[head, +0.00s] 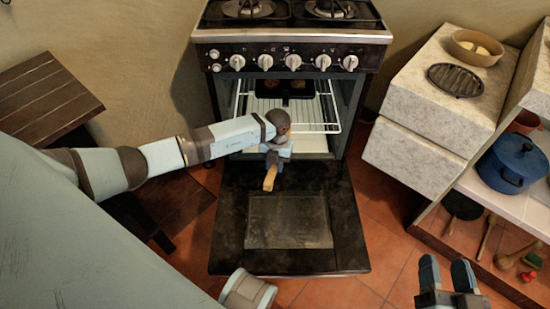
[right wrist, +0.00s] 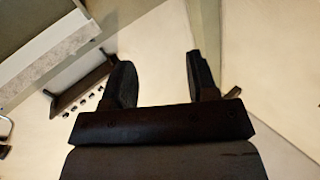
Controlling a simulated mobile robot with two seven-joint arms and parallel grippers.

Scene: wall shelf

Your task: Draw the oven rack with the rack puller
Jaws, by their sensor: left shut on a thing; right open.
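The oven rack (head: 322,112) is a pale wire rack inside the open oven, with a dark tray (head: 288,88) on it. The oven door (head: 288,222) is folded down flat in front. My left gripper (head: 275,158) is at the oven mouth above the door, shut on a wooden-handled tool, the rack puller (head: 270,179). Its handle shows below the gripper. My arm hides the puller's far end, so I cannot tell whether it touches the rack. My right gripper (head: 447,275) is open and empty at the lower right. Its two fingers also show in the right wrist view (right wrist: 160,82).
The stove top (head: 290,12) and its knobs are above the oven. A wooden table (head: 45,98) stands at left. At right are a stone-like counter with a bowl (head: 476,47) and a dark trivet (head: 455,79), and a shelf with a blue pot (head: 514,162). Tiled floor shows around the door.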

